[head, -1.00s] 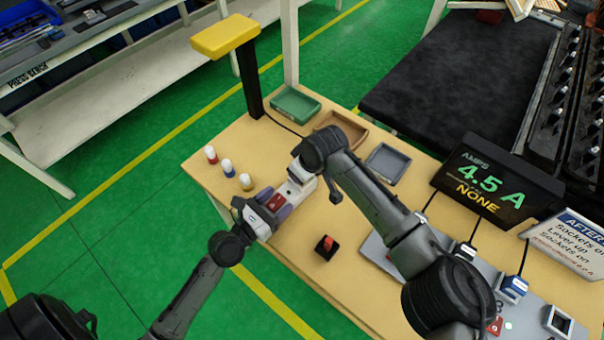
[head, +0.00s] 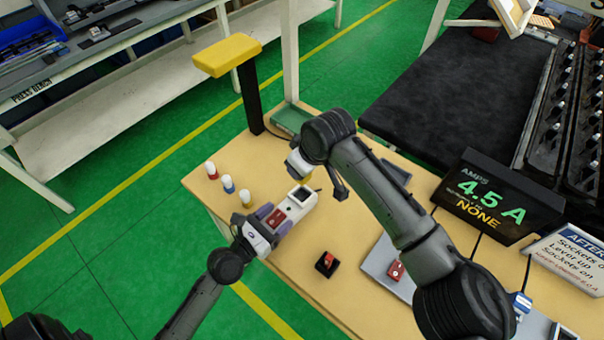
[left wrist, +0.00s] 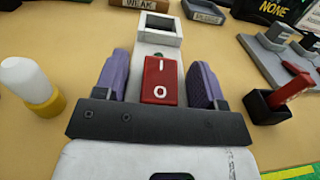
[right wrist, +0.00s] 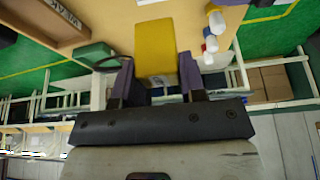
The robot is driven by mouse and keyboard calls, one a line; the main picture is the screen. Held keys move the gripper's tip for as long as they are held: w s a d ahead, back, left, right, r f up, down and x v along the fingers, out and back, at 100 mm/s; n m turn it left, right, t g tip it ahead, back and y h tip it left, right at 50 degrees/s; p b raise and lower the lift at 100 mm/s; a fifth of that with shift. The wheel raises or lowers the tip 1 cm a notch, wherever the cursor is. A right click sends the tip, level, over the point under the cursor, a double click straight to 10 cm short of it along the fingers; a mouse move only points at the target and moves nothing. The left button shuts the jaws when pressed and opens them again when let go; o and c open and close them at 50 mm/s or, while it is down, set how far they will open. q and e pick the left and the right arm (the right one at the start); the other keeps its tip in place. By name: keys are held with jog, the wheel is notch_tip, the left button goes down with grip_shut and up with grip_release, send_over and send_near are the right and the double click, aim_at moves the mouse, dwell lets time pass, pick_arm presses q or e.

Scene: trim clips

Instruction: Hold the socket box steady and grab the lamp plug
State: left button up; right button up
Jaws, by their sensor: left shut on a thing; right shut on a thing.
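The white socket box (head: 298,205) lies on the table with a red rocker switch (left wrist: 160,82) and an open square socket (left wrist: 158,29) at its far end. My left gripper (head: 268,222) is shut around the box, with purple pads on both sides of the switch. My right gripper (right wrist: 156,78) is above and behind the box, clear of the socket. Its pads are closed on a yellow block (right wrist: 155,45), which I take for the lamp plug.
A yellow-headed lamp (head: 226,56) stands at the table's back left corner beside a green tray (head: 290,118). Several capped bottles (head: 228,184) stand left of the box. A small black holder with a red piece (head: 326,263) lies right. The display (head: 484,198) reads 4.5 A, NONE.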

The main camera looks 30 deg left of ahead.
jog(key=shift+r, duration=0.6)
pick_arm(q)
jog(key=o, duration=1.2)
jog(key=s, duration=0.4)
jog(key=s+a, duration=0.1)
jog(key=s, duration=0.3)
jog(key=s+a, duration=0.1)
jog(key=s, duration=0.3)
